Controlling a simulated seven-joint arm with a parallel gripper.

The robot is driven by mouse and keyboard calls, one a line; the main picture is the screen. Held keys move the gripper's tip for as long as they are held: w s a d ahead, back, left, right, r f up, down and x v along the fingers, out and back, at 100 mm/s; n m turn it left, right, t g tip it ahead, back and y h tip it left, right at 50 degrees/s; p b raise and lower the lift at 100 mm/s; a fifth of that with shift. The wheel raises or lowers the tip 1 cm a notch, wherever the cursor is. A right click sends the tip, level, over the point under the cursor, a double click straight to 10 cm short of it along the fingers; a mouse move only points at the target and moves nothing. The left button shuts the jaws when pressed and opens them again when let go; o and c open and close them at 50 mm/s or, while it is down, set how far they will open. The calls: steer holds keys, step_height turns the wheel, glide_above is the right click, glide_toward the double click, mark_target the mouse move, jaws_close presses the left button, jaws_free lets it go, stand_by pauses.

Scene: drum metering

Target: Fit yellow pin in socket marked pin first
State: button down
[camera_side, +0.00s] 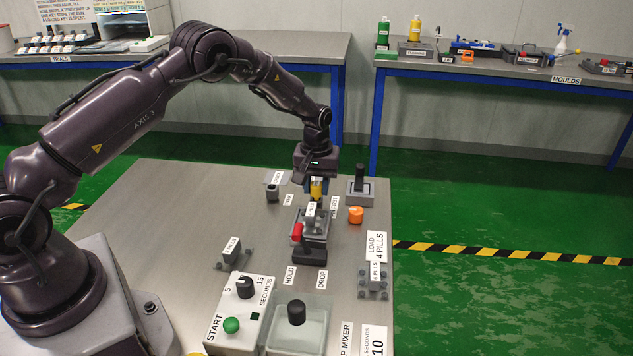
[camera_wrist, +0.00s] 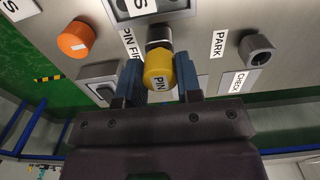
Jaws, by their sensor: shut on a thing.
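My gripper (camera_side: 317,184) is shut on the yellow pin (camera_wrist: 158,72), whose face reads PIN. The two blue fingers (camera_wrist: 159,82) stand on either side of it in the wrist view. In the side view the pin's yellow part (camera_side: 317,188) shows just below the gripper. A short grey cylinder with a dark opening or band (camera_wrist: 159,38) lies in line with the pin, beside a label reading PIN FIR, its end covered. I cannot tell whether the pin is inside that socket or only over it.
A grey round holder (camera_wrist: 258,48) marked PARK stands apart, near a CHECK label. An orange cap (camera_side: 355,215) and a black-handled grey block (camera_side: 361,190) stand to the right. The metering unit (camera_side: 314,228), with a red part and HOLD and DROP labels, is close in front.

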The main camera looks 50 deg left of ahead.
mark_target(317, 183)
steer(key=shift+f, duration=0.55)
steer(key=c, duration=0.7)
jaws_free()
step_height(317, 183, up, 13)
